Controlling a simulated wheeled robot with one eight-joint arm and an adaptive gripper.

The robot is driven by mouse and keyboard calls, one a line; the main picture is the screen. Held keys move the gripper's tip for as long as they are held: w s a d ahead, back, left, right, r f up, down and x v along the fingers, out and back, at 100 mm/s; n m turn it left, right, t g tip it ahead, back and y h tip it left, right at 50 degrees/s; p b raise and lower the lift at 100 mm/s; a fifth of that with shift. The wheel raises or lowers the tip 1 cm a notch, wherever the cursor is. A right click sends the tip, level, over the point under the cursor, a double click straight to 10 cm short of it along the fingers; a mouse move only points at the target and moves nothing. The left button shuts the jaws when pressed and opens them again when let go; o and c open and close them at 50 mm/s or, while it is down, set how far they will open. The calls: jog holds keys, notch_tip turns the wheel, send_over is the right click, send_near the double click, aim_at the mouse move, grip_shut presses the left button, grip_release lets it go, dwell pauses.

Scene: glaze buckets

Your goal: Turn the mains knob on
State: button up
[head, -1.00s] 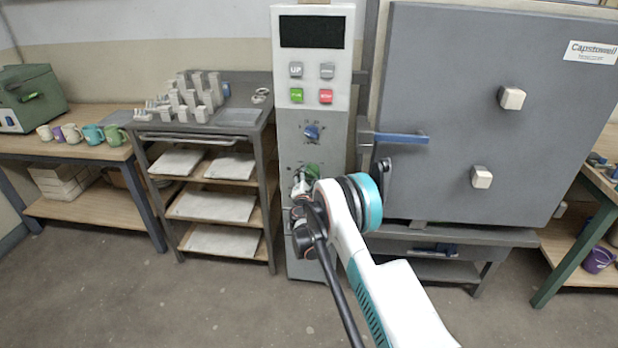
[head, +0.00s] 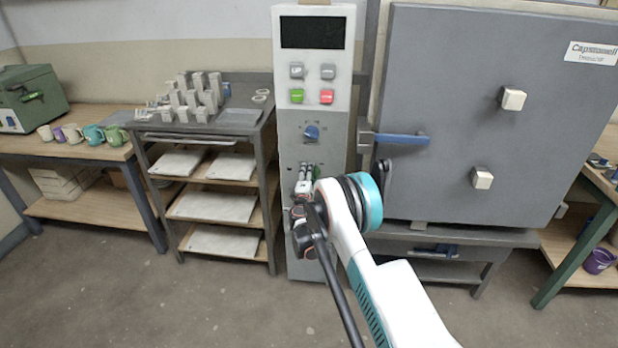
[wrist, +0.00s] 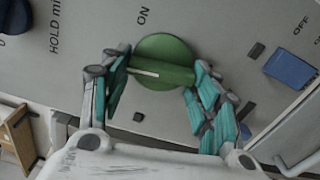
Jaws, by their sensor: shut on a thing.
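The green mains knob (wrist: 167,48) is on the grey panel in the wrist view. A white line on its grip bar points left in the picture, below and apart from the word ON. My gripper (wrist: 162,70) is shut on the knob, one teal finger at its left side and one at its right. In the head view my gripper (head: 305,178) is at the lower part of the tall control panel (head: 340,130) and covers most of the knob.
A blue knob (head: 311,131) and coloured buttons sit higher on the panel. The blue kiln handle (head: 402,138) juts out to the right. A blue switch (wrist: 290,69) is beside the knob in the wrist view, near OFF. A shelf rack (head: 210,205) stands left.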

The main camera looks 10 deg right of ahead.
jog(key=m, duration=1)
jog(key=shift+d+r+m, duration=0.1)
jog(key=shift+r+m, duration=0.15)
jog(key=shift+m, duration=0.05)
dwell(0.4)
jog(key=o, duration=1)
jog(key=shift+o, duration=0.2)
jog(key=shift+s, duration=0.1)
jog(key=v, duration=1.2)
